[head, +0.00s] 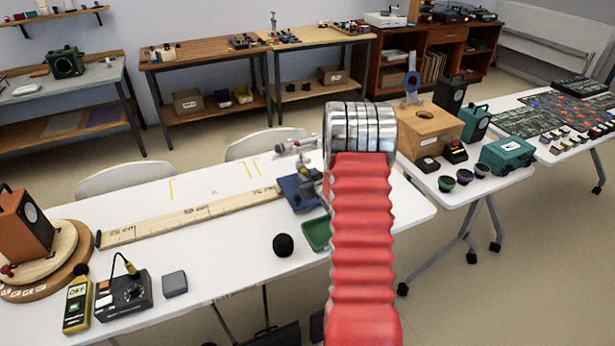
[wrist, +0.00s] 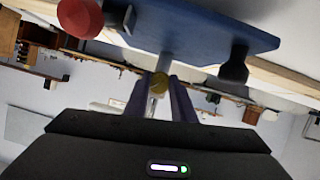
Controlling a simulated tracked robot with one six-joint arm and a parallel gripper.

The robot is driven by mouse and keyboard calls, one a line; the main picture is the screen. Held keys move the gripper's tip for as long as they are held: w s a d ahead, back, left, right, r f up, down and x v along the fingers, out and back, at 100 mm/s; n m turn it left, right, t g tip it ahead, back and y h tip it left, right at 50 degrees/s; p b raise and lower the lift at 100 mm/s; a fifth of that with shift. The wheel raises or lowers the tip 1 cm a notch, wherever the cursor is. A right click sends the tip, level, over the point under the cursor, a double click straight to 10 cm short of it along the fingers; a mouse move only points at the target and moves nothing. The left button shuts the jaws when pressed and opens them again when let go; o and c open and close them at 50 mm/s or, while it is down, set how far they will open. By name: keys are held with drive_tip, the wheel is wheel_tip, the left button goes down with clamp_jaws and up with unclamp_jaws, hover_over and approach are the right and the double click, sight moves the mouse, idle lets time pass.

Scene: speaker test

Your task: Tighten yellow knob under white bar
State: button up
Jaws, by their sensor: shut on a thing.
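The yellow knob (wrist: 160,84) is small and sits between the two dark purple fingers of my gripper (wrist: 160,90) in the wrist view. The fingers are shut on it. A pale grey bar (wrist: 166,62) runs from the knob up toward a blue plate (wrist: 225,28); I cannot tell whether it is the white bar. In the head view the blue stand (head: 297,193) is on the white table, with a pale clamp or rod (head: 287,149) above it. My red arm sleeve hides the gripper and yellow knob there.
A red round knob (wrist: 80,17) and a black part (wrist: 234,68) flank the fingers. A wooden ruler (head: 190,217) runs left from the stand. A black ball (head: 283,245) and green tray (head: 317,234) lie in front. An orange speaker (head: 27,225) stands at left.

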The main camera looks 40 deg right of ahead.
drive_tip(key=m+y, duration=0.2)
drive_tip(key=m, duration=0.1)
drive_tip(key=shift+s+d+t, duration=0.1)
drive_tip(key=shift+d+t, duration=0.1)
drive_tip(key=shift+t, duration=0.1)
drive_tip(key=shift+d+m+t+y, duration=0.1)
drive_tip(key=shift+m+t+y, duration=0.2)
drive_tip(key=shift+m+y, duration=0.45)
drive_tip(key=shift+m, duration=0.25)
drive_tip(key=o, duration=1.1)
drive_tip(key=shift+c, duration=0.2)
drive_tip(key=shift+s, duration=0.1)
drive_tip(key=v, duration=1.3)
drive_tip(key=shift+s, duration=0.3)
